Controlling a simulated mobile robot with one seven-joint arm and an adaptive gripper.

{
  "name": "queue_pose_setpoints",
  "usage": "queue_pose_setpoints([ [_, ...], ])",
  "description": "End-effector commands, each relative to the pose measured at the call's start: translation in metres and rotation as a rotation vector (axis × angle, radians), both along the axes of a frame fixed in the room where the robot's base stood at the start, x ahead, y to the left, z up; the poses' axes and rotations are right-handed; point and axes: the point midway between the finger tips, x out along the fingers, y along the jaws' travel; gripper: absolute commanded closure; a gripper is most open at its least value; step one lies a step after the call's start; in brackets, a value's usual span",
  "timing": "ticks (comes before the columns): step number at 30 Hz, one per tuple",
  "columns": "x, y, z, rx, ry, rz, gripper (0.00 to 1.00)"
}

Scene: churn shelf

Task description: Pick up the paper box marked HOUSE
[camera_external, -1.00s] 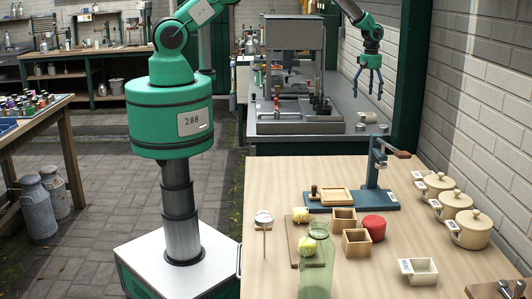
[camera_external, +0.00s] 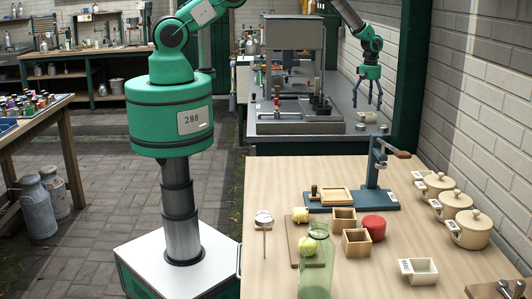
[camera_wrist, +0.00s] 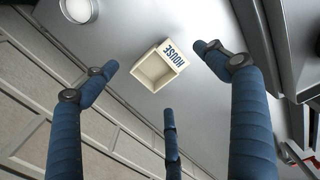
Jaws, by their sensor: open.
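The paper box marked HOUSE (camera_wrist: 153,69) is a small cream open box with blue letters on one side. In the wrist view it sits on a grey surface, between my spread fingers and apart from them. My gripper (camera_external: 368,98) is open and empty, with blue fingers pointing down over the far grey bench. Its three fingers also frame the box in the wrist view (camera_wrist: 158,72). A small pale item (camera_external: 368,117) below the gripper in the external view is probably this box; its lettering is too small to read there.
A round white item (camera_wrist: 78,10) lies near the box in the wrist view. A grey machine (camera_external: 295,105) stands left on the bench, and a brick wall (camera_external: 480,80) is to the right. The nearer wooden table (camera_external: 280,180) holds pots, small boxes and a glass vessel (camera_external: 316,265).

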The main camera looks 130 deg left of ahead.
Motion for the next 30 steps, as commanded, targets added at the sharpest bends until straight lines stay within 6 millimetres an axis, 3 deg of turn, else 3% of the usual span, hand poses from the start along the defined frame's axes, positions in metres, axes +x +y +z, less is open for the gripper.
queue_pose_setpoints([
  [12, 0.000, 0.000, -0.036, 0.000, 0.000, 0.000, 0.14],
  [30, 0.000, 0.000, -0.038, 0.000, 0.000, 0.000, 0.14],
])
